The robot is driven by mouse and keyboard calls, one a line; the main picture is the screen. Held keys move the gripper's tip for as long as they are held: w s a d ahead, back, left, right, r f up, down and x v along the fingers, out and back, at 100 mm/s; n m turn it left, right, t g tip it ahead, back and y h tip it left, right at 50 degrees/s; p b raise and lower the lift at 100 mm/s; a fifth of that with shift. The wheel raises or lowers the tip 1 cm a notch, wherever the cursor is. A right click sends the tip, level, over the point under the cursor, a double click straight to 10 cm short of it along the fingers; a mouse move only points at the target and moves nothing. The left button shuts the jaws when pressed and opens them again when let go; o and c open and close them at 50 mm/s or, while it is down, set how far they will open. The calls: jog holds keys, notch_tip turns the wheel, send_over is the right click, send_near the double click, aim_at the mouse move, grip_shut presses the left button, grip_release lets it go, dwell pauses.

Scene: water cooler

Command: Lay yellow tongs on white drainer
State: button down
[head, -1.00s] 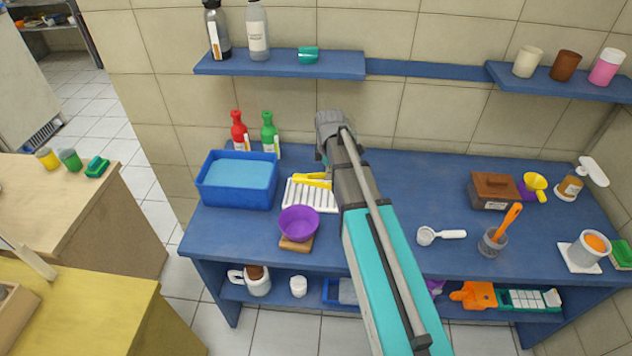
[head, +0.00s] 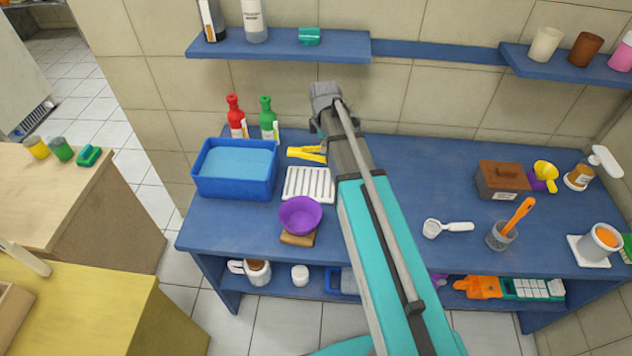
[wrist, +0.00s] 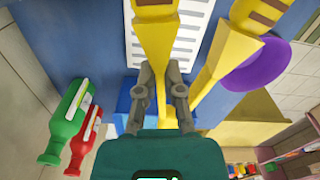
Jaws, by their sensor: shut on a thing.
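The yellow tongs (head: 307,154) show in the head view just past the far edge of the white slatted drainer (head: 308,184). In the wrist view the tongs (wrist: 154,45) spread in two arms with brown-marked ends, and the white drainer (wrist: 185,38) shows beyond them. My gripper (wrist: 160,88) is shut on the tongs near their joined end. The tongs look raised off the counter; their exact height is hard to tell. In the head view my arm hides the gripper's fingers. The drainer is empty.
A blue basin (head: 235,168) stands left of the drainer. A red bottle (head: 235,117) and a green bottle (head: 268,118) stand at the back. A purple bowl (head: 300,215) sits in front of the drainer. A blue shelf (head: 280,48) hangs above.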

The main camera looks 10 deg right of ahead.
aim_at(317, 159)
jog(key=shift+d, duration=0.1)
jog(key=s+a, duration=0.6)
jog(key=s, duration=0.5)
jog(key=shift+s+a+f+b, duration=0.2)
jog(key=shift+s+f+b, duration=0.05)
jog(key=shift+f+b, duration=0.15)
jog(key=w+d+f+b, duration=0.1)
jog(key=w, duration=0.1)
jog(key=w+d+f+b, duration=0.1)
jog(key=w+f, duration=0.1)
jog(key=w, duration=0.1)
jog(key=w+d+f+b, duration=0.1)
jog(key=w+b, duration=0.1)
jog(key=w, duration=0.1)
jog(key=shift+w+d+f, duration=0.15)
jog(key=shift+d, duration=0.05)
jog(key=w+f+b, duration=0.1)
jog(key=w+d+f+b, duration=0.1)
jog(key=f+b, duration=0.1)
jog(key=w+f+b, duration=0.1)
jog(key=w+b, duration=0.1)
jog(key=shift+d+f, duration=0.4)
